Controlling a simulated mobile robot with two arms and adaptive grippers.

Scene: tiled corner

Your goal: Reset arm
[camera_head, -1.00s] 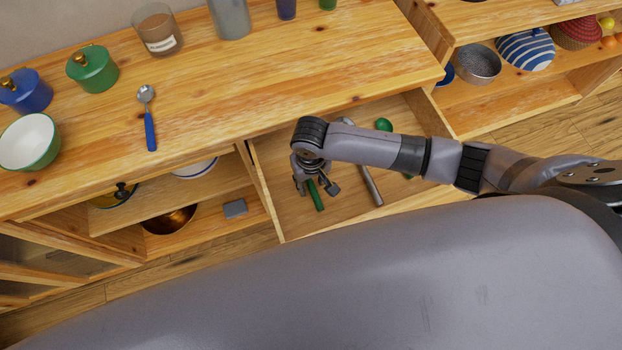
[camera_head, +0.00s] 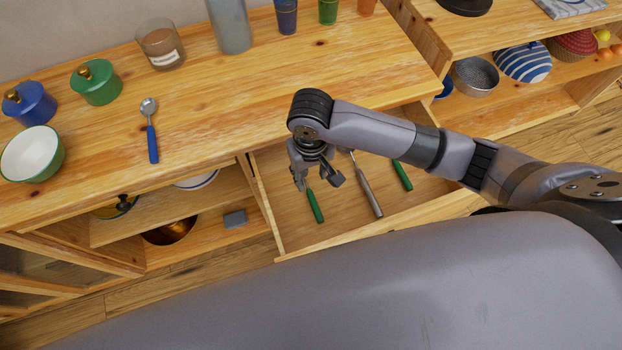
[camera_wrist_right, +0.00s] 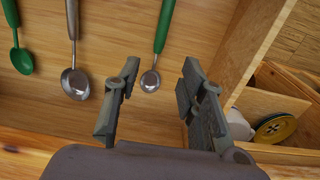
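My right gripper (camera_head: 318,180) hangs over the open wooden drawer (camera_head: 283,222), pointing down. In the right wrist view its two fingers (camera_wrist_right: 159,82) are spread apart with nothing held between them. Below it in the drawer lies a utensil with a green handle (camera_head: 314,207); the wrist view shows its metal spoon end (camera_wrist_right: 150,80) between and beyond the fingers. A grey ladle (camera_head: 368,192) and another green utensil (camera_head: 402,176) lie to its right. Their bowls show in the wrist view as a metal ladle bowl (camera_wrist_right: 75,83) and a green spoon (camera_wrist_right: 22,60). My left gripper is out of view.
On the countertop are a blue-handled spoon (camera_head: 152,140), a white-and-green bowl (camera_head: 31,154), blue (camera_head: 30,104) and green (camera_head: 96,83) lidded pots, a candle glass (camera_head: 161,46) and a grey bottle (camera_head: 229,27). Shelves hold a striped bowl (camera_head: 522,62) and a metal tin (camera_head: 475,76).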

